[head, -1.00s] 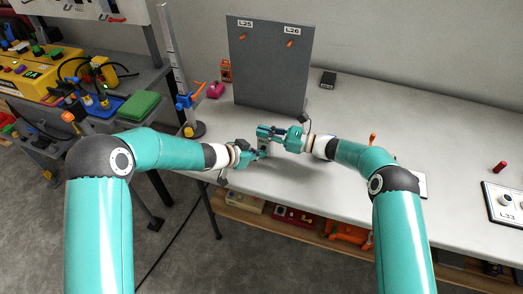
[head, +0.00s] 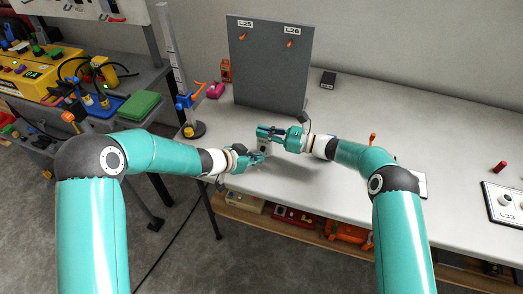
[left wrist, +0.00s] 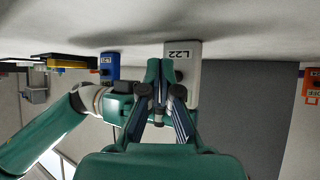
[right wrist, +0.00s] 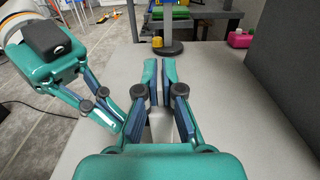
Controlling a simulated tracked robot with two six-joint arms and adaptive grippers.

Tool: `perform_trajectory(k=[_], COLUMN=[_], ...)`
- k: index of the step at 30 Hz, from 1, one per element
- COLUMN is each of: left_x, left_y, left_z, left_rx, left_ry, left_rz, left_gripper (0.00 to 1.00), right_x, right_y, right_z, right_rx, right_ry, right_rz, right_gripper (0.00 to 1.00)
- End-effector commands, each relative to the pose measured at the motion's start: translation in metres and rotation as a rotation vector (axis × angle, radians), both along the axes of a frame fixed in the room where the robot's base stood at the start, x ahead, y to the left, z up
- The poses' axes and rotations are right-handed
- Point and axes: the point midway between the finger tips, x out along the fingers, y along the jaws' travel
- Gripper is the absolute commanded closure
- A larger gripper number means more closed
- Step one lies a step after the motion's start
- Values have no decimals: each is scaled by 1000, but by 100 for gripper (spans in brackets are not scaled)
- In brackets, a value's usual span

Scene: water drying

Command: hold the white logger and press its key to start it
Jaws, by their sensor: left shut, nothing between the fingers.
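The white logger (left wrist: 188,72), labelled L22, stands on the table in the left wrist view, which shows the scene upside down. My left gripper (left wrist: 156,66) is shut and empty, its fingertips in front of the logger and overlapping its edge; contact cannot be told. It also shows in the head view (head: 264,157), just below my right gripper (head: 260,131). In the right wrist view my right gripper (right wrist: 159,66) has its fingers close together, with a pale part of the logger between them. The logger's key is not visible, and the grippers hide most of the logger in the head view.
A grey panel (head: 268,75) stands behind the grippers. A stand with a round foot (head: 194,130), a pink object (head: 215,90) and an orange device (head: 226,70) are left of it.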

Motion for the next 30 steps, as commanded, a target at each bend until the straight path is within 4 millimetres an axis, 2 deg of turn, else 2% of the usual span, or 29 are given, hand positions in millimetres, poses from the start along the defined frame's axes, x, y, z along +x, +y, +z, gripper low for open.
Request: perform_trajectory(k=[5,18,30], left_x=[-6,-44,-48], left_y=[2,15,16], left_z=[0,0,0], left_rx=[-1,0,0], left_ry=[3,2,0], left_rz=[0,1,0], left_gripper=[100,100,100], right_x=[0,0,0], right_y=[0,0,0], right_z=[0,0,0], right_rx=[0,0,0], right_ry=[0,0,0], right_rz=[0,-1,-1], right_gripper=[100,100,100])
